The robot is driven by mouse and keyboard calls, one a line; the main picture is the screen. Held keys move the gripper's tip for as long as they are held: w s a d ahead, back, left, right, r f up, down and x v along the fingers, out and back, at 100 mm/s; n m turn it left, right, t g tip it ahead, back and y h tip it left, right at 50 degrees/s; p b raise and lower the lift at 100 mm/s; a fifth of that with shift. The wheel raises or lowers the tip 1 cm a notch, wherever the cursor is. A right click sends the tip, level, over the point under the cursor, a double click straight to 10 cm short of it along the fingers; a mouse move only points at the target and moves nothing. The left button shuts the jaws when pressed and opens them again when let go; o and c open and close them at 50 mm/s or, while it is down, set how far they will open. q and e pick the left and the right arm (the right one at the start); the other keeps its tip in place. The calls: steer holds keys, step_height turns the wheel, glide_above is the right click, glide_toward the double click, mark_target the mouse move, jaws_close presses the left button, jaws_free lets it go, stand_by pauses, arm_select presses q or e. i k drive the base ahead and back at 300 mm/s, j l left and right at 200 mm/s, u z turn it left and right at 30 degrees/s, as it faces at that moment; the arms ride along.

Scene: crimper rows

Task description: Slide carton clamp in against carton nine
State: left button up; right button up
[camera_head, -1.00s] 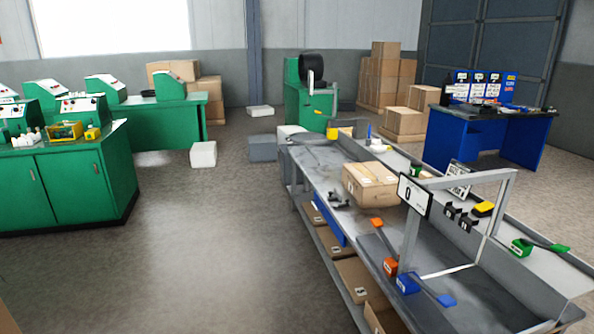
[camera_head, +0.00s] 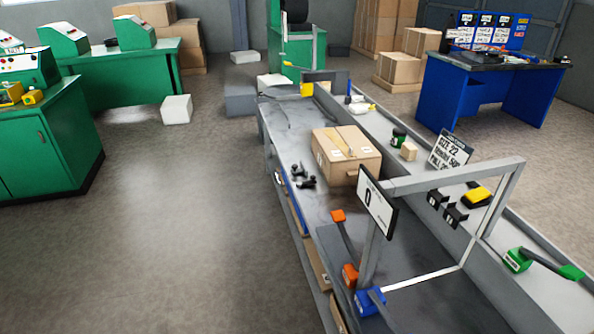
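A brown cardboard carton (camera_head: 346,155) sits on the grey bench (camera_head: 285,125), near its middle, with tape along its top. I cannot read a nine on it. Just in front of it stands a grey frame (camera_head: 450,183) with a white sign (camera_head: 376,203) reading 0. Small black parts (camera_head: 303,177) lie on the bench left of the carton, apart from it. I cannot tell which part is the carton clamp. Neither of my grippers is in view.
A green tool (camera_head: 518,260) and yellow block (camera_head: 478,197) are on the right ledge. A blue table (camera_head: 483,85) stands back right. The floor (camera_head: 180,220) left of the bench is clear.

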mark_target(303, 169)
steer(key=i+j+z, duration=0.1)
steer(key=i+z, duration=0.15)
steer(key=z, duration=0.15)
steer(key=i+j+z, duration=0.15)
steer(key=z, duration=0.3)
steer(key=i+j, duration=0.05)
steer(key=i, duration=0.05)
